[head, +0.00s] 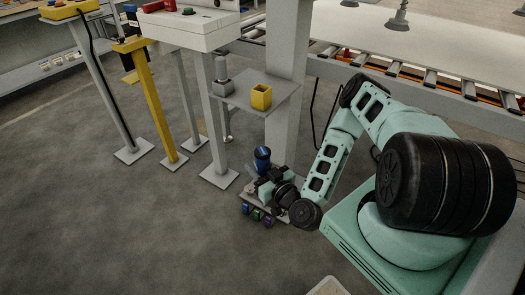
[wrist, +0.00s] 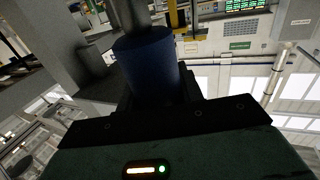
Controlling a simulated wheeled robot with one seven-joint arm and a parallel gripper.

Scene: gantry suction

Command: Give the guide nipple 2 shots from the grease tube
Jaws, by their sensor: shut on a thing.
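My gripper (head: 264,176) is low beside the grey post, shut on a blue cylinder that looks like the grease tube (head: 262,154). In the wrist view the blue tube (wrist: 148,62) stands out from between my dark jaws, with a narrower grey part (wrist: 130,14) at its far end. In the head view the tube looks roughly upright, its blue top showing above the gripper. I cannot make out the guide nipple in either view. Whether the tube's tip touches anything cannot be told.
Small blue, green and purple items (head: 257,214) sit low by my gripper. A roller conveyor (head: 430,80) runs behind.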

